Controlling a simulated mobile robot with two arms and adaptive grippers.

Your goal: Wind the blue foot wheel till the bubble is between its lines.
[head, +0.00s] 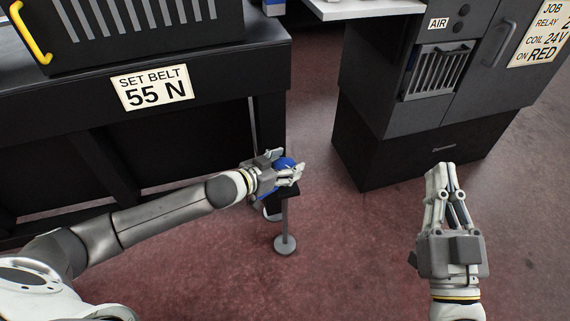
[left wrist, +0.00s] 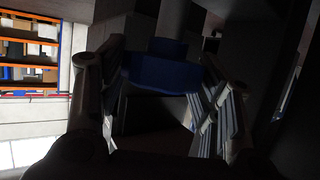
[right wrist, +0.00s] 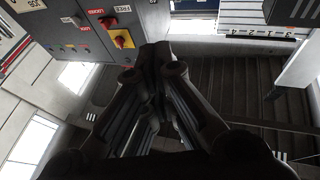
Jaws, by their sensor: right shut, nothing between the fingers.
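The blue foot wheel (head: 286,162) is at the end of the black bench, partly hidden by my left gripper (head: 287,165). In the left wrist view the blue wheel (left wrist: 162,74) lies between the two fingers, with a grey rod rising from it. The fingers are close to its two sides; I cannot tell whether both touch it. My right gripper (head: 447,168) is shut and empty, held over the floor in front of the dark cabinet. No bubble or lines can be made out in any view.
The black bench (head: 60,95) with a "SET BELT 55 N" sign (head: 152,87) fills the left. A thin grey post (head: 285,225) on a round foot stands below my left gripper. A dark cabinet (head: 385,155) stands at the right. Red floor (head: 350,245) is free between my arms.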

